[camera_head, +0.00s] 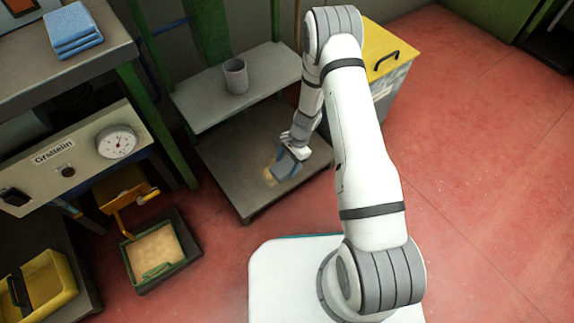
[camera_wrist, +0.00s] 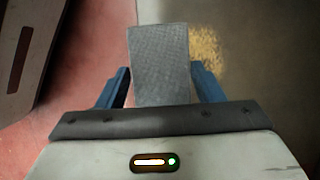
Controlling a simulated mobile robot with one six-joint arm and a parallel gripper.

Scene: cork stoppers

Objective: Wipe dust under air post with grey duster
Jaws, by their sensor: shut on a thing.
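My gripper (camera_head: 291,153) reaches down over a low grey platform (camera_head: 240,196) below a shelf. In the wrist view its blue fingers (camera_wrist: 160,84) are shut on the grey duster (camera_wrist: 160,52), a flat textured block that sticks out ahead of them. The duster also shows in the head view (camera_head: 286,167), low over the platform; I cannot tell whether it touches. A tan dust patch (camera_wrist: 208,52) lies just right of the duster in the wrist view; in the head view the dust (camera_head: 269,177) shows at the duster's left. I cannot tell which part is the air post.
A grey cup (camera_head: 236,76) stands on the shelf (camera_head: 199,112) above the platform. A yellow-lidded bin (camera_head: 385,50) stands behind my arm. A green tray of tan granules (camera_head: 157,255) sits on the red floor at left. Blue cloths (camera_head: 73,30) lie on the bench. Floor at right is clear.

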